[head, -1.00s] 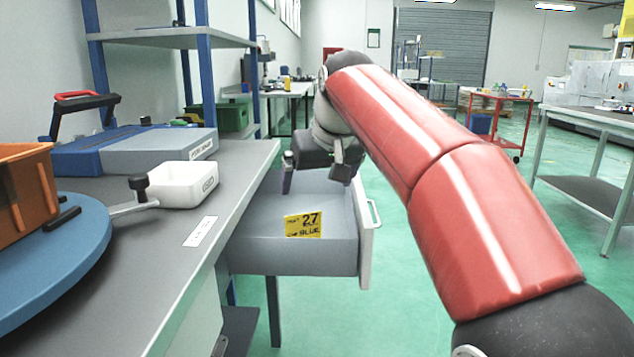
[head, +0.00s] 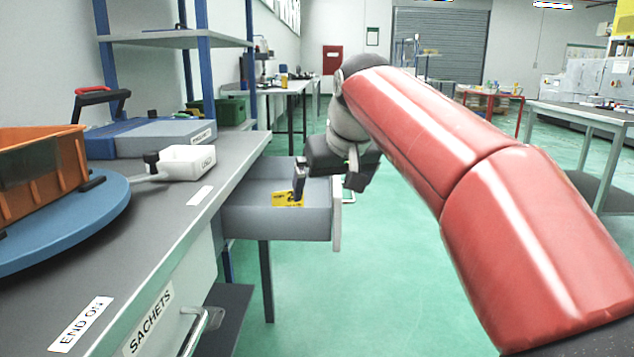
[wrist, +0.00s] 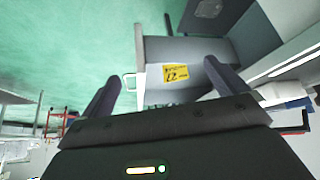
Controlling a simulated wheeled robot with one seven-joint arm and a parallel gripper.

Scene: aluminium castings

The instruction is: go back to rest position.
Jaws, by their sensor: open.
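My gripper (head: 329,187) is open, with nothing between its fingers. In the head view it hangs in front of the outer end of a pulled-out grey drawer (head: 275,222). In the wrist view the two dark fingers of my gripper (wrist: 162,82) stand well apart, and the drawer (wrist: 190,48) shows beyond them. A yellow card (head: 287,199) with dark print lies in the drawer. It reads 27 in the wrist view (wrist: 175,73). My red arm reaches across the right of the head view.
The grey bench (head: 150,232) runs along the left, with a blue turntable (head: 75,225), an orange crate (head: 40,165) and a white tray (head: 188,159). A red trolley (head: 490,103) and a table (head: 580,116) stand at the right. Green floor right of the drawer is clear.

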